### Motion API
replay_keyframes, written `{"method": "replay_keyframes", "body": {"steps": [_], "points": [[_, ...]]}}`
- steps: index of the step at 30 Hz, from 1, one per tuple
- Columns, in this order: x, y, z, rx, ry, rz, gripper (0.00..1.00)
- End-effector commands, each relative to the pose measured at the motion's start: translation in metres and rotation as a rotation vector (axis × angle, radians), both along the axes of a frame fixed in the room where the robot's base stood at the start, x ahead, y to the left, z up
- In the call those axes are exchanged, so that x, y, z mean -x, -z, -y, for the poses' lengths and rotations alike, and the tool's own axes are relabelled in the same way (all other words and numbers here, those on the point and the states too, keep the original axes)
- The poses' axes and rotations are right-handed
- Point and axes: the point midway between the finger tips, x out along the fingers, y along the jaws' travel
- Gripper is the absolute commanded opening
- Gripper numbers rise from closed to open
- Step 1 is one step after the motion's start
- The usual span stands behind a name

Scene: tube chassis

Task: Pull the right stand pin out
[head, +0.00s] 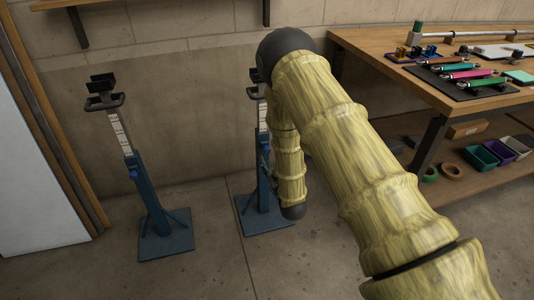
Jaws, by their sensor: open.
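Two blue jack stands with pale ratchet posts and dark saddles stand on the floor. The right stand (262,190) is partly covered by my arm, which crosses in front of its saddle and right side. Its pin cannot be made out; the area around the top of its blue column is half hidden by my forearm. The left stand (150,200) shows fully, with a small blue pin (133,174) near the top of its column. My forearm hangs down just right of the right stand. My gripper cannot be made out behind the arm.
A wooden workbench (365,48) with tools on a dark mat (470,85) stands at the right. Its lower shelf (480,175) holds bins and rolls of tape. A concrete wall is behind the stands. The floor between and before the stands is clear.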

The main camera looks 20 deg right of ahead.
Motion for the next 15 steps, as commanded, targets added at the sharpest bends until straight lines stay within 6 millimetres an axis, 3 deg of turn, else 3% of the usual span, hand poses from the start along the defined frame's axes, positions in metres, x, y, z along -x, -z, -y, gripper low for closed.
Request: {"method": "replay_keyframes", "body": {"steps": [9, 15], "points": [[-0.048, 0.002, 0.0, 0.0, 0.0, 0.0, 0.45], [-0.062, 0.001, 0.0, 0.0, 0.0, -0.001, 0.45]]}}
